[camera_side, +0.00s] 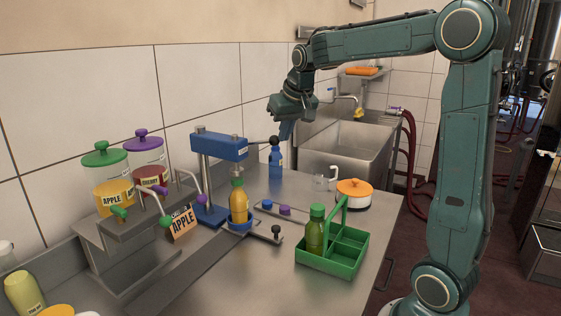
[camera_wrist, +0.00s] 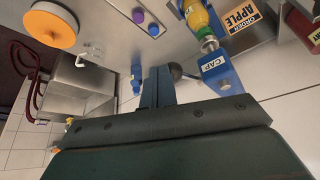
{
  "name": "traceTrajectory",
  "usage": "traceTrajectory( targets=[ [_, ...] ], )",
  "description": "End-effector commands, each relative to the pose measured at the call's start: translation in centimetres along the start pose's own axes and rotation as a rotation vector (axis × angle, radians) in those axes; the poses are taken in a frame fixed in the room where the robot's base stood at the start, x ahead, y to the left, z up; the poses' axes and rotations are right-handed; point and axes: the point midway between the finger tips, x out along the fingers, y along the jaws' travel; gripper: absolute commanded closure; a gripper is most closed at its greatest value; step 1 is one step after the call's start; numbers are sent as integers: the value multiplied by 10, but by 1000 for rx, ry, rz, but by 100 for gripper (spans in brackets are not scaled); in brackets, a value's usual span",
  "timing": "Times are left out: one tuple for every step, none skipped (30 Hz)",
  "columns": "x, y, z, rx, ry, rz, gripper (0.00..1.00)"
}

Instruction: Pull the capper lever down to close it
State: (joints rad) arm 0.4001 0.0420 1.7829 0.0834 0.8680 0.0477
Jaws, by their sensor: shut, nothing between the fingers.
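The blue capper (camera_side: 220,146) stands on the counter by the wall; its head, marked CAP, shows in the wrist view (camera_wrist: 216,68). Its lever sticks out to the right, roughly level, ending in a dark ball knob (camera_side: 274,141). The knob also shows in the wrist view (camera_wrist: 176,70). An orange-yellow bottle with a green cap (camera_side: 239,208) stands upright under the capper head. My gripper (camera_side: 286,134) is shut and empty, pointing down at the knob. In the wrist view its fingers (camera_wrist: 158,84) are right beside the knob; I cannot tell whether they touch.
A blue bottle (camera_side: 276,163) stands behind the lever. Juice dispensers (camera_side: 112,187) stand left, the sink (camera_side: 350,150) behind.

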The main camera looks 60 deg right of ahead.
Motion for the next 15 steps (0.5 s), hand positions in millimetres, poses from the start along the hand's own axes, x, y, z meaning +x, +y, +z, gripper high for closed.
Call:
traceTrajectory(
  targets=[
    [0,0,0,0,-1,0,100],
    [0,0,0,0,-1,0,100],
    [0,0,0,0,-1,0,100],
    [0,0,0,0,-1,0,100],
    [0,0,0,0,-1,0,100],
    [-1,0,0,0,0,0,100],
    [-2,0,-1,0,0,0,100],
    [-2,0,-1,0,0,0,100],
    [-4,0,-2,0,1,0,100],
    [-5,0,-3,0,1,0,100],
    [-7,0,-4,0,1,0,100],
    [-9,0,-5,0,1,0,100],
    [-11,0,-6,0,1,0,100],
    [-13,0,-7,0,1,0,100],
    [-15,0,-8,0,1,0,100]
  ],
)
